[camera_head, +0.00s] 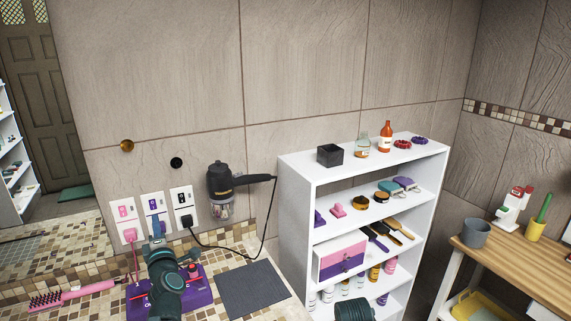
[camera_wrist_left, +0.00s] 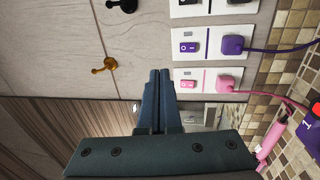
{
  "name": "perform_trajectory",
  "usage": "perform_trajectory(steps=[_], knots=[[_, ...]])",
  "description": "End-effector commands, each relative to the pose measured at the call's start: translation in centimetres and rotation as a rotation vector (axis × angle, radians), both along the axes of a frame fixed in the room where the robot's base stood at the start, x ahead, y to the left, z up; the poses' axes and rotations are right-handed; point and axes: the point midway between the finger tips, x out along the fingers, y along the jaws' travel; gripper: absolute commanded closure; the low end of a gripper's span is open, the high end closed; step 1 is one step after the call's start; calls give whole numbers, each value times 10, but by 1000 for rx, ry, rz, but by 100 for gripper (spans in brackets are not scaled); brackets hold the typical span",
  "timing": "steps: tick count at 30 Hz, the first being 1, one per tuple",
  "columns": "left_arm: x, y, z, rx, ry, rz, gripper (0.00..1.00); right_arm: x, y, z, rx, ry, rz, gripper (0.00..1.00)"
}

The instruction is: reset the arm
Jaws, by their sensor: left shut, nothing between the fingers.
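My left arm reaches up from the bottom of the head view, and its gripper (camera_head: 157,240) is in front of the wall sockets. In the left wrist view the two dark fingers (camera_wrist_left: 159,78) are together, with nothing between them. They point toward the wall, beside the pink-switch socket (camera_wrist_left: 203,79) and the purple-switch socket (camera_wrist_left: 212,45). I cannot tell whether they touch anything. A dark teal rounded part of mine shows at the bottom of the head view. My right gripper is not in view.
A hair dryer (camera_head: 219,184) hangs in a wall holder, its cord running to the black plug. A purple box (camera_head: 200,292), a pink brush (camera_head: 62,296) and a grey mat (camera_head: 252,288) lie on the tiled counter. A white shelf (camera_head: 297,215) stands right.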

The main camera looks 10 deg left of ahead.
Motion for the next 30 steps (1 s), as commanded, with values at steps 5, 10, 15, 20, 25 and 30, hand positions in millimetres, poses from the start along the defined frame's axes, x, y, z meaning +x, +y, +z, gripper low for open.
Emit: perform_trajectory(steps=[5,10,15,20,25,30], knots=[[33,-52,-17,59,132,-151,100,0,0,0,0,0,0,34],[72,-158,-61,207,403,-447,100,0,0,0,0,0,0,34],[74,-269,-118,405,701,-762,100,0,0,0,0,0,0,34],[36,-362,-179,644,1014,-1074,100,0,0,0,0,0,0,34],[-42,-424,-232,936,1382,-1395,100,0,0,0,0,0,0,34],[-107,-439,-252,1140,1668,-1592,100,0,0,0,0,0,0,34]])
